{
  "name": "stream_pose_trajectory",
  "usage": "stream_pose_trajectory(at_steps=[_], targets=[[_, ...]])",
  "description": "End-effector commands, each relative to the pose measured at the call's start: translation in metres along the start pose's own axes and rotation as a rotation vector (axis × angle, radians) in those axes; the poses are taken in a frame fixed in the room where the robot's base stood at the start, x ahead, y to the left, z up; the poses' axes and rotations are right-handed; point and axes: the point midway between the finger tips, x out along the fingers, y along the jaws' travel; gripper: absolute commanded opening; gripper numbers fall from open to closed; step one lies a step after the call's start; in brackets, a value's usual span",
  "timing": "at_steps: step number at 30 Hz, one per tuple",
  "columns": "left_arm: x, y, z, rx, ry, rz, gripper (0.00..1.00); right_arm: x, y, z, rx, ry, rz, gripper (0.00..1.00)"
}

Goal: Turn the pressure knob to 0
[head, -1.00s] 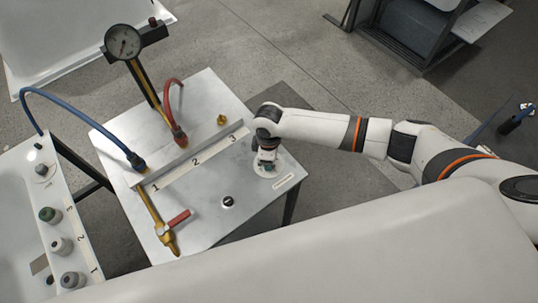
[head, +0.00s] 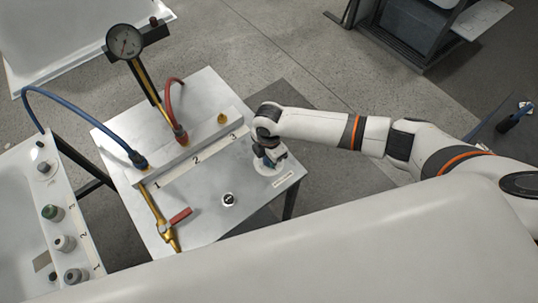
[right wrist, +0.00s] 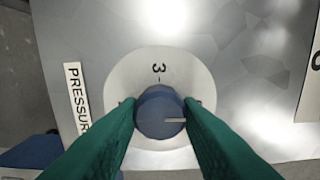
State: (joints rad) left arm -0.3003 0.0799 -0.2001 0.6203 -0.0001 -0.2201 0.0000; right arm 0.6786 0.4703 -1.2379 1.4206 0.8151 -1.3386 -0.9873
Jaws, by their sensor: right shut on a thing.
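The pressure knob (right wrist: 158,108) is a round blue knob with a white pointer line, which points right in the right wrist view. It sits on a white dial plate (right wrist: 122,78) marked "3" above the knob; other marks are hidden. My right gripper (right wrist: 160,112) is shut on the knob, with one green finger on each side. In the head view my right gripper (head: 268,158) reaches down onto the dial at the right of the metal table (head: 215,100). The "PRESSURE" label (right wrist: 76,97) lies beside the dial. My left gripper is not in view.
A gauge (head: 124,41) stands on a post at the back. Blue (head: 75,98) and red (head: 168,92) hoses join the manifold with numbers 1 to 3. A small round black-and-white dial (head: 229,199) and a brass valve with red handle (head: 180,216) are nearer the front.

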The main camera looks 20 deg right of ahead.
Motion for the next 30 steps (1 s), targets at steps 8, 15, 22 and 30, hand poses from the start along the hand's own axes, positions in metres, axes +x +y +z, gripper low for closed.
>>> stream_pose_trajectory(at_steps=[8,15,22,30], targets=[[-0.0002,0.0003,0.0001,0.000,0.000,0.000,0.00,-0.0013,-0.0012,0.0007,-0.041,-0.003,-0.003,0.09],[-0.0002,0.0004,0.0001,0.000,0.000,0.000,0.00,-0.0013,-0.0012,0.0007,-0.044,-0.003,-0.003,0.09],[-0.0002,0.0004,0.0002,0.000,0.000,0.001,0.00,-0.0013,-0.0011,0.0007,-0.043,-0.002,-0.003,0.50],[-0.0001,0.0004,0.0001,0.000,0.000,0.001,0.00,-0.0006,-0.0004,0.0003,-0.042,-0.001,-0.001,0.54]])
